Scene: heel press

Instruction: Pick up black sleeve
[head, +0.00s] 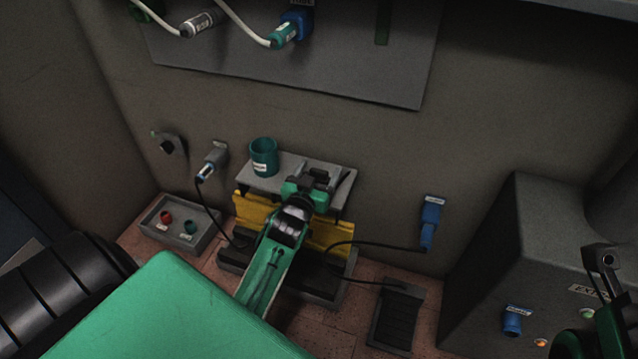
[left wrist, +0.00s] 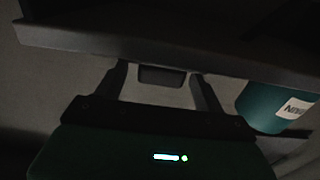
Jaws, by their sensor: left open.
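My left gripper (head: 322,181) is over the front of the grey shelf (head: 262,183), its arm coming up from the lower left. In the left wrist view the gripper (left wrist: 158,86) is open, with one finger on each side of a small dark block (left wrist: 162,76). This block looks like the black sleeve, standing at the shelf; it shows no clear contact with either finger. In the head view a dark piece (head: 320,174) shows at the gripper's tip, partly hidden by it. Part of my right gripper (head: 602,262) shows at the right edge; its jaws are unclear.
A teal labelled cup (head: 264,157) stands on the shelf, close beside the left gripper. A yellow press frame (head: 330,232) is below. A grey tray (head: 158,216) holds red and teal pieces. A blue connector (head: 429,225) hangs on the wall; a dark cabinet (head: 515,240) stands right.

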